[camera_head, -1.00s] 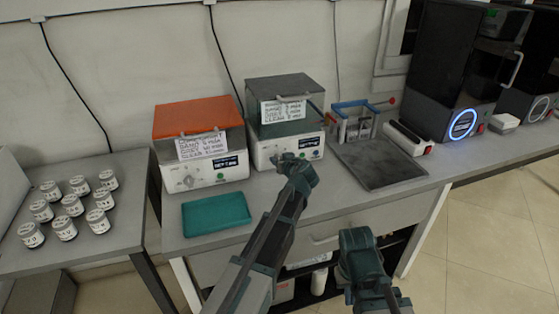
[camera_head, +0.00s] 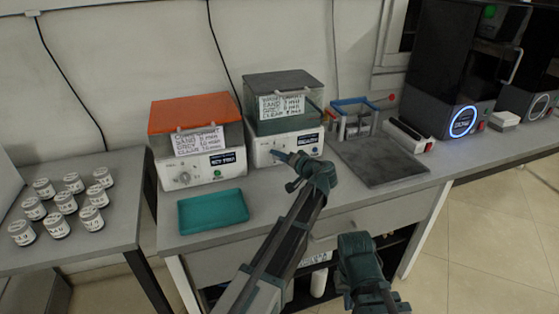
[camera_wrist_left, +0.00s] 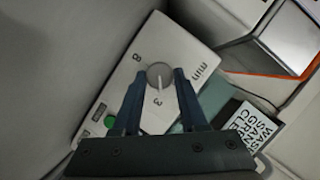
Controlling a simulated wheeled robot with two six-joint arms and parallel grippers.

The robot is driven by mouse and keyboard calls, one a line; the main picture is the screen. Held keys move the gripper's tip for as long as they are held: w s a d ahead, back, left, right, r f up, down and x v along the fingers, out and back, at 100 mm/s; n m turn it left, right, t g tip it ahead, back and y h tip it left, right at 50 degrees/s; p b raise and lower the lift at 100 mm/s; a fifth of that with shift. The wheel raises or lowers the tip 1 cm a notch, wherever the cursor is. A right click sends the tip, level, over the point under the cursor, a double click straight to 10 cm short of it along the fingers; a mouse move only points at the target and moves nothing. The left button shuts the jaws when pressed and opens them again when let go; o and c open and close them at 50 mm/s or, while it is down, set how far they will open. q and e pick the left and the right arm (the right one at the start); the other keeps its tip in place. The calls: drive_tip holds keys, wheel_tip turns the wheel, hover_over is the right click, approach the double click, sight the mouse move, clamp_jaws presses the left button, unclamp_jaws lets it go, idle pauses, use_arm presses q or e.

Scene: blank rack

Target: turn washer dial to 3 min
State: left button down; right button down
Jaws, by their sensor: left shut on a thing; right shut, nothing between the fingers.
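The washer with the dark grey lid (camera_head: 283,84) stands on the bench with a white front, a small dark display (camera_head: 308,139) and a lettered card. In the left wrist view its round grey dial (camera_wrist_left: 160,75) sits between the fingers, with the marks 8, 3 and min around it and a green button (camera_wrist_left: 110,122) beside it. My right gripper (camera_head: 350,287) is shut and empty, low in front of the bench.
An orange-lidded machine (camera_head: 188,112) with its own dial stands left of the washer. A teal tray (camera_head: 213,212) lies before it. A blue-framed rack (camera_head: 353,118) and a dark flat tray (camera_head: 381,162) are to the right. Several labelled jars (camera_head: 66,203) stand on the left table.

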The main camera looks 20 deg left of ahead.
use_arm(q)
drive_tip(key=shift+f+m+b, duration=0.15)
drive_tip(key=shift+m+b, duration=0.25)
drive_tip(key=shift+m, duration=0.3)
use_arm(e)
drive_tip(key=shift+f, duration=0.6)
use_arm(q)
drive_tip(key=shift+y, duration=0.4)
drive_tip(key=shift+c, duration=2.4)
unclamp_jaws()
drive_tip(key=shift+d, duration=0.1)
